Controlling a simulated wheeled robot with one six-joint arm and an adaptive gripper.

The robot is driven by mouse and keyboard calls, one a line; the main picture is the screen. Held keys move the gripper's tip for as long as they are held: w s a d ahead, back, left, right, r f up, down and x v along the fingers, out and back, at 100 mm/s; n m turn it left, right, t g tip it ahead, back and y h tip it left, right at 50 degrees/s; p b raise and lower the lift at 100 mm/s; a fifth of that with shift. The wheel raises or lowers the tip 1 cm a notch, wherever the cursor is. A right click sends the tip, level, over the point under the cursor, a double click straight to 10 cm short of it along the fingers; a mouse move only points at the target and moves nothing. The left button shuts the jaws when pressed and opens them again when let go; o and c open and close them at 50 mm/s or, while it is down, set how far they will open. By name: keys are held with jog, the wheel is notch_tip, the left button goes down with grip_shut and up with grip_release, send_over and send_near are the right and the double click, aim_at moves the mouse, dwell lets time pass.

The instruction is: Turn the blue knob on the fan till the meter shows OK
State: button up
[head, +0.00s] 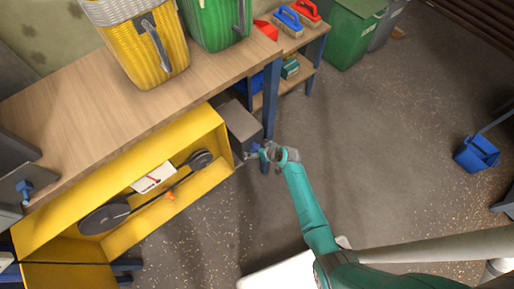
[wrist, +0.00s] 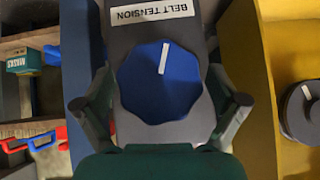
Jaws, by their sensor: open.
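A large faceted blue knob (wrist: 160,82) with a white pointer line sits on a grey box (head: 240,125). The label above it (wrist: 155,13) reads BELT TENSION, upside down in the wrist view; I see no fan label. The pointer line runs up and slightly right there. My gripper (head: 272,154) is open, with a finger on each side of the knob and gaps visible between fingers and knob. In the head view the knob is mostly hidden by my gripper. A white meter (head: 153,177) sits in the yellow housing; its reading is too small to tell.
The yellow housing (head: 60,226) holds two dark pulleys with a belt. Another blue knob (head: 24,188) is on a grey unit at far left. A wooden bench (head: 85,108) carries yellow and green baskets. The floor at right is mostly clear, with a blue bucket (head: 477,153).

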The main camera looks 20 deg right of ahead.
jog(key=c, duration=1.2)
jog(key=shift+o, duration=0.2)
jog(key=m+y, duration=0.2)
jog(key=y, duration=0.1)
jog(key=shift+d+g, duration=0.1)
jog(key=shift+g, duration=0.2)
jog(key=shift+m+y, duration=1.1)
jog(key=shift+y, duration=0.9)
jog(key=shift+g, duration=0.3)
jog(key=o, duration=1.2)
jog(key=shift+c, duration=0.2)
